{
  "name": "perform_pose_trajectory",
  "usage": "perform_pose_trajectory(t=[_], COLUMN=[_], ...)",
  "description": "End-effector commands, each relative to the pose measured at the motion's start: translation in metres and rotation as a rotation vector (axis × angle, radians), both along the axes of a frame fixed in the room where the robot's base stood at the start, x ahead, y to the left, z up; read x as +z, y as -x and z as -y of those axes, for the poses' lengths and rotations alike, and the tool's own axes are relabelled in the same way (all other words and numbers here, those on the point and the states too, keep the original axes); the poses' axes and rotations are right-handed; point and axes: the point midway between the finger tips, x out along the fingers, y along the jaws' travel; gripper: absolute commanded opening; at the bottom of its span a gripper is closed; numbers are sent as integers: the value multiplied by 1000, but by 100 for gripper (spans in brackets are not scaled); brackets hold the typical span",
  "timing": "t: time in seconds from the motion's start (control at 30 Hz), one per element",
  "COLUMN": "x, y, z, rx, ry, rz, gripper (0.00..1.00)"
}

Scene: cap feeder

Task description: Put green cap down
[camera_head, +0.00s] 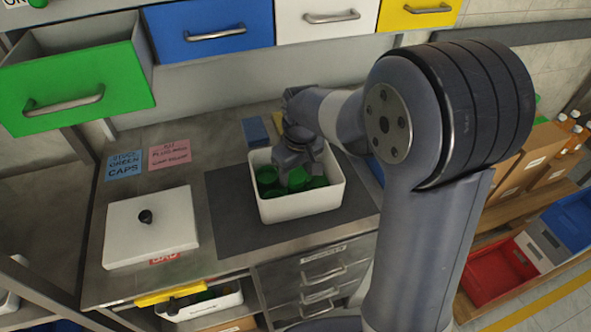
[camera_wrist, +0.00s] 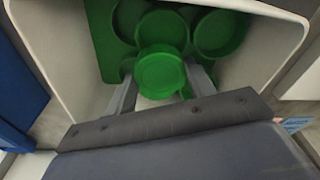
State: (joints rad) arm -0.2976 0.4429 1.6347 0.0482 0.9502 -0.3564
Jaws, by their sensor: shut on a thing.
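My gripper (camera_wrist: 160,92) is shut on a green cap (camera_wrist: 160,74), which sits between its two fingers in the wrist view. The gripper reaches down into a white bin (camera_head: 305,211) on the counter in the head view. Several other green caps (camera_wrist: 220,34) lie in the bin just beyond the held one. I cannot tell whether the held cap touches them. In the head view my gripper (camera_head: 296,168) partly covers the caps.
The bin stands on a dark mat (camera_head: 228,215). A white lid with a black knob (camera_head: 150,228) lies to the left, near blue (camera_head: 124,166) and pink (camera_head: 170,154) notes. An open green drawer (camera_head: 75,85) hangs above left.

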Motion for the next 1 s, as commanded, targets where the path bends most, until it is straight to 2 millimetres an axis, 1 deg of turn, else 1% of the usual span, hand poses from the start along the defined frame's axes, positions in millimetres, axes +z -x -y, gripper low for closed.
perform_pose_trajectory(t=[0.1,0.13,0.37,0.4,0.6,0.73,0.87,1.0], x=[-4,-3,-2,-2,-2,6,27,59], y=[0,0,0,0,0,0,1,4], z=[0,0,0,0,0,0,2,4], rx=[0,0,0,0,0,0,0,0], ry=[0,0,0,0,0,0,-2,-2], rz=[0,0,0,0,0,2,6,7], gripper=[30,53,72,73,73,73,73,73])
